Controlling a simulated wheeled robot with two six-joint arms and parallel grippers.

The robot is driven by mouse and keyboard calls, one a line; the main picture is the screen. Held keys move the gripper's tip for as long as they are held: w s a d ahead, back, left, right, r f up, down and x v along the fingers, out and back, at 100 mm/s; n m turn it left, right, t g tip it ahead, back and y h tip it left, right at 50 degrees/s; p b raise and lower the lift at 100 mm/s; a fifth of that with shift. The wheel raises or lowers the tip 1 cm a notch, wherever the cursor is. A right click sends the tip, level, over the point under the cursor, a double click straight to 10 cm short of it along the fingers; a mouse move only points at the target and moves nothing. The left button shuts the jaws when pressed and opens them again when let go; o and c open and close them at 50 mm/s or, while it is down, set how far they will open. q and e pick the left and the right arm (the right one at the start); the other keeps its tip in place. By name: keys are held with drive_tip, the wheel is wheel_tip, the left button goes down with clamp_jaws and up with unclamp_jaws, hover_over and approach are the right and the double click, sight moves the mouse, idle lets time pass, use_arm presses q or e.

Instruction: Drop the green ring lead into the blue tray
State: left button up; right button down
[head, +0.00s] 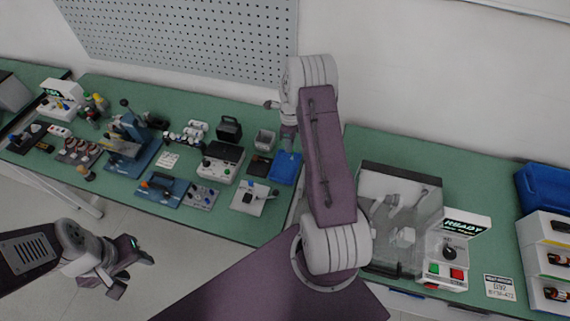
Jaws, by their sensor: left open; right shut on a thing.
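The blue tray (285,168) lies on the green bench, left of my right arm's upper link. My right gripper (288,140) points down over the back part of the tray, partly hidden by its own wrist. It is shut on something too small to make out. I cannot pick out the green ring lead for certain. My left gripper (132,268) is open and empty, low in front of the bench at the left.
A white board with a small black part (254,198), a grey bin (264,140) and a black-topped device (220,163) stand near the tray. A clear-covered test box (400,215) with a READY display (466,226) is at the right. Several fixtures crowd the left bench.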

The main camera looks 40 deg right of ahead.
drive_tip(key=shift+w+a+f, duration=0.1)
drive_tip(key=shift+w+a, duration=0.05)
wheel_tip(320, 180, down, 6)
drive_tip(key=b, duration=0.4)
drive_tip(key=shift+b, duration=0.35)
drive_tip(key=c, duration=1.3)
unclamp_jaws()
